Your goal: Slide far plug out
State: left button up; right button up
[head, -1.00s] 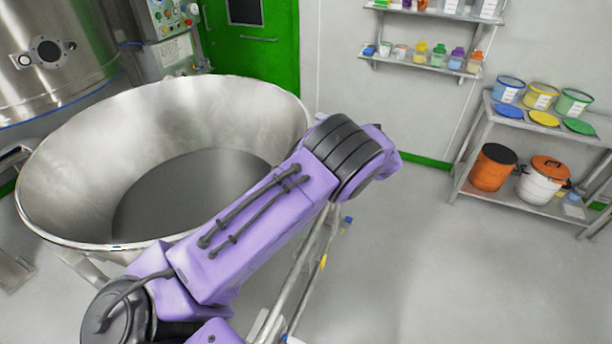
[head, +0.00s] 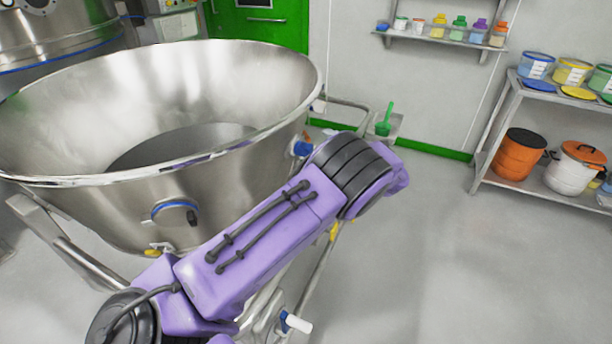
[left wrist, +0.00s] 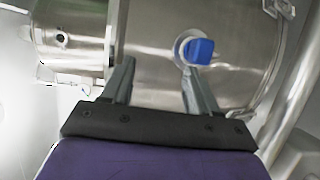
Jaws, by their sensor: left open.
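A large steel bowl (head: 90,215) fills the left of the head view. A blue plug (head: 302,146) sits on its right side, just above my purple arm. In the left wrist view, the blue plug (left wrist: 200,50) sits in a round port on the steel wall. My left gripper (left wrist: 158,66) is open with nothing between its fingers. Its right fingertip is just below the plug in the picture; I cannot tell whether they touch. A second fitting with a blue ring (head: 175,212) is on the bowl's near side. The left gripper is hidden in the head view, and the right gripper does not show.
Steel frame rails run below the bowl. A white-ended handle (head: 298,323) is low by the frame. A green scoop (head: 385,125) stands behind on a small shelf. A rack with tubs (head: 520,153) is at the right. The floor in front of it is clear.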

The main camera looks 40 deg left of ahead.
pick_arm(q)
jog(key=b, duration=0.4)
send_near(306, 150)
jog(key=shift+w+a+f, duration=0.25)
jog(key=shift+w+f, duration=0.2)
jog(key=shift+w, duration=0.05)
jog(key=shift+w+a+f, duration=0.25)
jog(key=shift+w+f, duration=0.15)
jog(key=shift+w, duration=0.1)
jog(key=shift+f, duration=0.1)
jog(key=shift+s+a, duration=0.1)
jog(key=shift+a, duration=0.2)
jog(key=a, duration=0.6)
jog(key=a+p, duration=0.1)
jog(key=a, duration=0.3)
jog(key=shift+w, duration=0.4)
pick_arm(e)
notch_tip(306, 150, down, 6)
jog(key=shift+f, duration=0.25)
